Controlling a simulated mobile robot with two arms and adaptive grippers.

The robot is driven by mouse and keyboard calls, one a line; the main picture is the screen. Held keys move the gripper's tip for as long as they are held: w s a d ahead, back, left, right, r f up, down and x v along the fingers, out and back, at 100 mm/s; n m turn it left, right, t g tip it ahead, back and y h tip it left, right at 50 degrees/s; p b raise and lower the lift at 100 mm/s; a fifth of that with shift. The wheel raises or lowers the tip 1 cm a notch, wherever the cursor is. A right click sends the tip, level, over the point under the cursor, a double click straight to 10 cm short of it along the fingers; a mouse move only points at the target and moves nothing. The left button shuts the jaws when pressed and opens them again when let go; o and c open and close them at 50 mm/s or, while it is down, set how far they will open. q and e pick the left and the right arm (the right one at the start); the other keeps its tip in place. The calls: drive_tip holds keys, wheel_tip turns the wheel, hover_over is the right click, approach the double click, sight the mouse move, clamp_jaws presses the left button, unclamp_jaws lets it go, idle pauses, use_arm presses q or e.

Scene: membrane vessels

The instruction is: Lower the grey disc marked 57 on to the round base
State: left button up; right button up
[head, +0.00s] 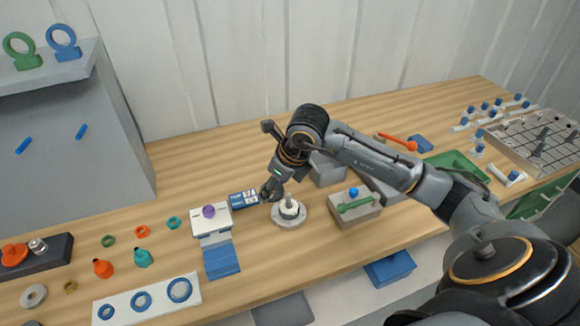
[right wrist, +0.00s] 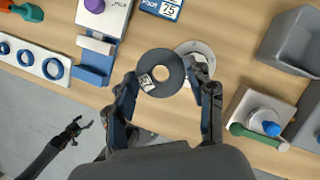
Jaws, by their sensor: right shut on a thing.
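The dark grey disc (right wrist: 161,56) has a round hole and a small white tag with dark digits, too small to read surely. My right gripper (right wrist: 165,83) is shut on the disc, its fingers at opposite edges. The round base (head: 301,219) is pale, with a white ring and a grey upright post. In the right wrist view the base (right wrist: 188,46) lies right of and above the disc, partly hidden by a finger. In the head view my right gripper (head: 270,193) is just left of the post; the disc is hard to make out. My left gripper (right wrist: 78,128) appears open, away at lower left.
A grey block (head: 358,212) with a green handle and blue knob stands right of the base. A white stand (head: 212,222) with a purple knob and a blue card (head: 243,199) are to the left. A grey bin (right wrist: 291,42) is near.

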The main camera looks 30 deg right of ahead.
sight(290, 196)
drive_tip(key=d+m, duration=0.1)
drive_tip(key=m, duration=0.1)
drive_tip(key=d+m+h, duration=0.1)
drive_tip(key=d, duration=0.1)
drive_tip(key=d+m+h, duration=0.1)
drive_tip(key=d+m, duration=0.1)
drive_tip(key=shift+w+r+m, duration=0.3)
drive_tip(key=shift+w+r, duration=0.05)
drive_tip(key=shift+f+b, duration=0.8)
drive_tip(key=shift+f, duration=1.2)
use_arm(q)
drive_tip(key=shift+w+a+f+b, duration=0.1)
drive_tip(key=shift+w+f+b, duration=0.1)
drive_tip(key=shift+f+b, duration=1.05)
drive_tip(key=shift+w+f+b, duration=0.15)
drive_tip(key=shift+f+b, duration=0.75)
drive_tip(key=shift+f, duration=0.6)
use_arm(e)
drive_tip(key=shift+f, duration=2.25)
drive_tip(key=o, duration=1.2)
use_arm(q)
drive_tip(key=shift+s, duration=0.1)
